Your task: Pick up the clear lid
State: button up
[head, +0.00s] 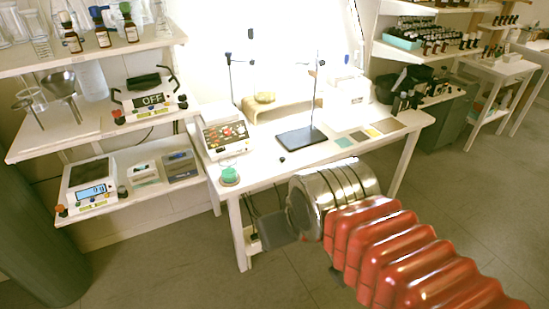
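I cannot make out a clear lid for certain in the head view. My gripper (275,229) shows only as a grey, flat shape beyond the shiny metal wrist of my red arm. It is in front of the white table (262,170), apart from the tabletop in the picture. The wrist hides part of it, and its fingers cannot be told apart. I see nothing held in it. A small dark thing (282,160) lies on the table near its front edge. A round green item (229,175) sits at the table's front left corner.
A control box (225,137) and a dark stand base (301,141) with a thin upright rod are on the table. Shelves on the left hold a scale (91,183), a funnel (64,88) and bottles. Bottle racks stand at the back right. The floor (440,205) at right is clear.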

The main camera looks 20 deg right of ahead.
aim_at(280, 162)
jog(key=z, duration=0.05)
jog(key=i, duration=1.45)
